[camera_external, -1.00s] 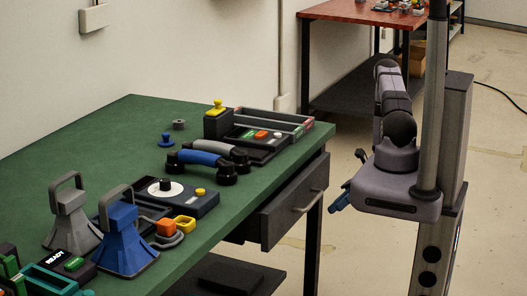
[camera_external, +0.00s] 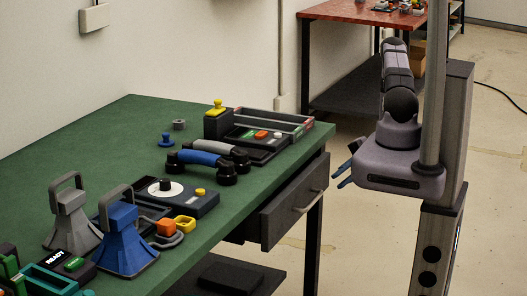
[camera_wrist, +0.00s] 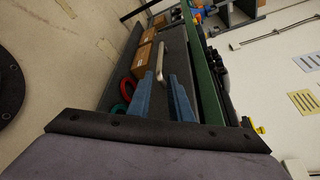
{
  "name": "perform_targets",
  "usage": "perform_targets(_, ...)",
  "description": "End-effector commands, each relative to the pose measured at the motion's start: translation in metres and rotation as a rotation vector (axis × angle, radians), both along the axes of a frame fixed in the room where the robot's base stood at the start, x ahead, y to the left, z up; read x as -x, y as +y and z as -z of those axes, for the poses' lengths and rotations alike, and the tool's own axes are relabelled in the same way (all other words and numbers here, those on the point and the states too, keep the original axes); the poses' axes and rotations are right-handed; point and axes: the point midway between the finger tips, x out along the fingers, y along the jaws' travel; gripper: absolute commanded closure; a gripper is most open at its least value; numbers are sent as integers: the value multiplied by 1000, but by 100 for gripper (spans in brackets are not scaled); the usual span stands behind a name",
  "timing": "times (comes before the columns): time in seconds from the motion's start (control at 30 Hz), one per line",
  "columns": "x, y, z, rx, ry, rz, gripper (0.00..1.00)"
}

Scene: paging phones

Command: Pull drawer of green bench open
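The green bench (camera_external: 60,165) runs along the wall, with a dark grey drawer (camera_external: 275,218) under its right end. The drawer front looks about flush with the bench. Its pale bar handle (camera_external: 308,203) faces right. My gripper (camera_external: 341,177) is to the right of the handle and a little above it, apart from it. In the wrist view my gripper (camera_wrist: 158,80) has two blue fingers spread apart, with nothing between them. The handle (camera_wrist: 160,62) lies just beyond the fingertips, between them in the picture. The bench's green edge (camera_wrist: 203,75) runs to the right of the handle.
A dark lower shelf holds a black block (camera_external: 230,278). Brown boxes (camera_wrist: 147,37) and a red ring (camera_wrist: 127,87) show near the handle in the wrist view.

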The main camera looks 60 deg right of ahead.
Motion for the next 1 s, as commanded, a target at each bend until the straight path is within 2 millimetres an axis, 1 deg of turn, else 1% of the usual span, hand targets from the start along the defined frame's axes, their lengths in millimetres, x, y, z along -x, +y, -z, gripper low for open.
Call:
perform_targets(0.17,-2,5,2,-1,2,0,81)
perform_targets(0.27,-4,13,3,-3,2,-1,81)
perform_targets(0.37,-8,25,6,-4,5,-2,81)
perform_targets(0.7,-26,77,19,-4,5,-4,81)
perform_targets(0.8,-30,90,22,-3,6,-3,81)
perform_targets(1.0,-36,106,25,-2,5,-1,81)
